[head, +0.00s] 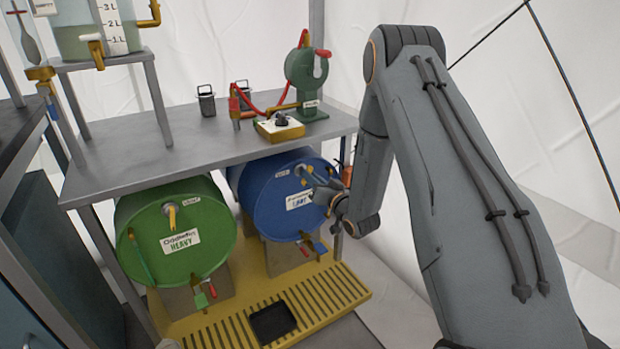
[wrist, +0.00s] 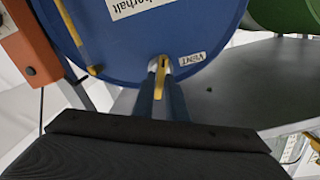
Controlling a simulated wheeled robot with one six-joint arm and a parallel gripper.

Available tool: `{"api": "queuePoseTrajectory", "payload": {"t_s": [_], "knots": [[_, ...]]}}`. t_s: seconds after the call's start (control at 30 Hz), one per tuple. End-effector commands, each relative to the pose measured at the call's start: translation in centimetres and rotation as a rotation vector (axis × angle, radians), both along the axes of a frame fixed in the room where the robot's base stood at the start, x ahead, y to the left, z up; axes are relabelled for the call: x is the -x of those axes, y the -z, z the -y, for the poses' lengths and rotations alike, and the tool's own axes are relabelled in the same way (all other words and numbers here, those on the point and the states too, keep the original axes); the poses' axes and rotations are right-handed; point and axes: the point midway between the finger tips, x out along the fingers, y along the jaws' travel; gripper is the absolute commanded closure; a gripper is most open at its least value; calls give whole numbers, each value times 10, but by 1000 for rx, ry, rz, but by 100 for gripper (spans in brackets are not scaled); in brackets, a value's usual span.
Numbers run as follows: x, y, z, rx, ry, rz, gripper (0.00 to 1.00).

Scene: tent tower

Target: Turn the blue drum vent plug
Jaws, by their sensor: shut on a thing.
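The blue drum (head: 262,200) lies on its side under the bench, its round end facing out; it fills the top of the wrist view (wrist: 130,40). Its vent plug with a yellow handle (wrist: 161,72) is beside the VENT label, near the drum's rim. My gripper (head: 306,174) is at the upper part of the drum end. In the wrist view my gripper's two fingers (wrist: 162,80) are shut on the plug, one on each side of the yellow handle.
A green drum (head: 140,222) marked HEAVY lies to the left, with its own yellow vent handle (head: 172,216). The grey bench top (head: 180,150) is just above both drums. A red-handled tap (head: 308,238) is low on the blue drum. A yellow slatted tray (head: 335,292) lies below.

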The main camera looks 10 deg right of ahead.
Motion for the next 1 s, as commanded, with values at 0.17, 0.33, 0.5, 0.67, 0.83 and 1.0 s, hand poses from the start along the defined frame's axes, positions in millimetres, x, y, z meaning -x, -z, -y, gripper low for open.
{"api": "queuePoseTrajectory", "payload": {"t_s": [0.17,0.33,0.5,0.67,0.83,1.0], "knots": [[1,0,-2,20,-8,7,100],[1,-1,-2,84,-9,27,100],[1,-2,-2,198,-8,66,100],[2,-2,-3,337,-7,109,100],[2,-1,-4,492,-7,159,100],[2,-2,-4,646,-8,209,100]]}}
